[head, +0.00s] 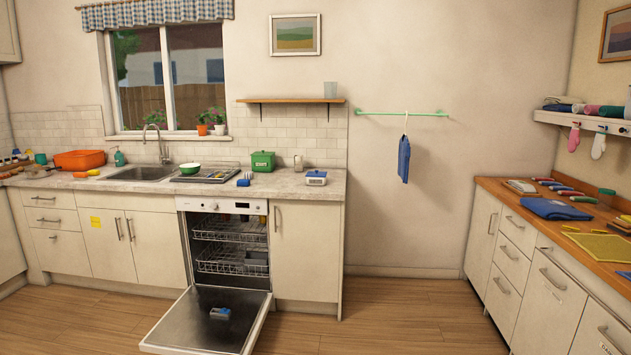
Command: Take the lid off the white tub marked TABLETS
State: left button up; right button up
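A small white tub (316,178) with a blue marking on its front stands at the right end of the left-hand counter. Its top looks closed, and the writing on it is too small to read. It appears to be the tub in the task. Neither of my grippers shows in the head view.
Below the counter (290,187), the dishwasher door (205,325) hangs open low over the floor, with a small blue-grey item (219,313) on it. A green tin (262,161) and a blue item (244,179) are left of the tub. Floor to the right is clear.

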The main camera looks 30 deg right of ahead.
aim_at(317, 174)
jog(key=i+l+z, duration=0.8)
jog(key=i, duration=0.15)
jog(key=i+l+z, duration=0.1)
jog(key=i+z, duration=0.3)
jog(key=i, duration=0.05)
